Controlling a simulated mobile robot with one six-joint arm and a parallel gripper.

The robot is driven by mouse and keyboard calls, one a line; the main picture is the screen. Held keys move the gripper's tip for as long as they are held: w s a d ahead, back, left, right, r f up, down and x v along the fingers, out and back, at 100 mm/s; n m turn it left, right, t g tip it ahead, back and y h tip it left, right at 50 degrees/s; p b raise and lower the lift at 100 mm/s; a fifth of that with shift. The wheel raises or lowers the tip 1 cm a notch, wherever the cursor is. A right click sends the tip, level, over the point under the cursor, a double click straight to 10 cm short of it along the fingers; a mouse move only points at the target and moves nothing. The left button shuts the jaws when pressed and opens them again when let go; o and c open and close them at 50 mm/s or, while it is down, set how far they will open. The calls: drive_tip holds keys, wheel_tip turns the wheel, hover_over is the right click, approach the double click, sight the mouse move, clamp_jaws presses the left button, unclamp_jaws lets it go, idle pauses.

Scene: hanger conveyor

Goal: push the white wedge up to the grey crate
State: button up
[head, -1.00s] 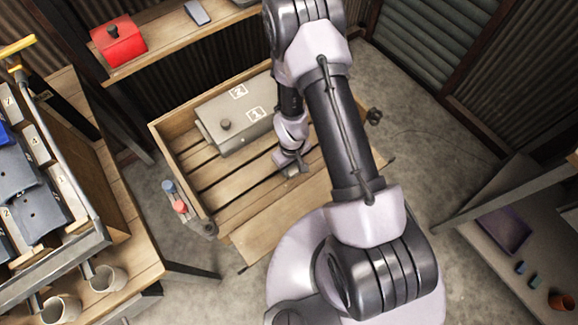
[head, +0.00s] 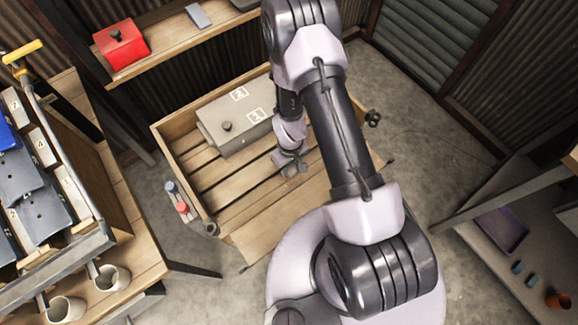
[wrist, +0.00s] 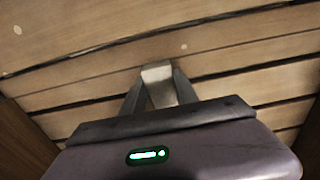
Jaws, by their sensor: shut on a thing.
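The white wedge (wrist: 158,75) shows in the wrist view as a small pale block between my fingertips, over wooden slats. My gripper (wrist: 160,92) is shut on it. In the head view my gripper (head: 292,170) is low inside a slatted wooden bed, and the wedge is too small or hidden to make out there. The grey crate (head: 222,138), a lidded box with a dark knob and labels 1 and 2, sits in the same bed, up and left of my gripper with a gap between. Its right end is partly behind my arm.
The wooden bed (head: 185,160) has raised side boards. Bare slats lie left of and below my gripper. A red box (head: 122,44) stands on a shelf behind. A bench with bins and mugs (head: 113,280) is at left; a grey shelf (head: 500,262) is at right.

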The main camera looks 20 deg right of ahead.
sight(273, 145)
drive_tip(key=shift+w+a+p, duration=0.2)
drive_tip(key=shift+w+p, duration=0.3)
drive_tip(key=shift+p, duration=1.4)
drive_tip(key=shift+w+a+p, duration=0.15)
drive_tip(key=shift+w+p, duration=0.3)
drive_tip(key=shift+p, duration=1.4)
drive_tip(key=shift+w+a+p, duration=0.25)
drive_tip(key=shift+w+p, duration=0.4)
drive_tip(key=shift+p, duration=0.6)
drive_tip(key=shift+w+a+p, duration=0.2)
drive_tip(key=shift+w+p, duration=0.4)
drive_tip(key=shift+p, duration=0.65)
drive_tip(key=shift+w+f+b, duration=0.1)
drive_tip(key=shift+w+b, duration=0.15)
drive_tip(key=shift+b, duration=0.1)
drive_tip(key=shift+w+a+b, duration=0.2)
drive_tip(key=shift+w+b, duration=0.35)
drive_tip(key=shift+w, duration=0.1)
drive_tip(key=shift+w+a+b, duration=0.25)
drive_tip(key=shift+w+b, duration=0.35)
drive_tip(key=shift+w+a+b, duration=0.2)
drive_tip(key=shift+w+b, duration=0.35)
drive_tip(key=shift+w, duration=0.1)
drive_tip(key=shift+w+a, duration=0.15)
drive_tip(key=shift+w, duration=0.25)
drive_tip(key=o, duration=1.2)
wheel_tip(273, 145, up, 18)
drive_tip(key=p, duration=0.4)
drive_tip(key=shift+f, duration=0.25)
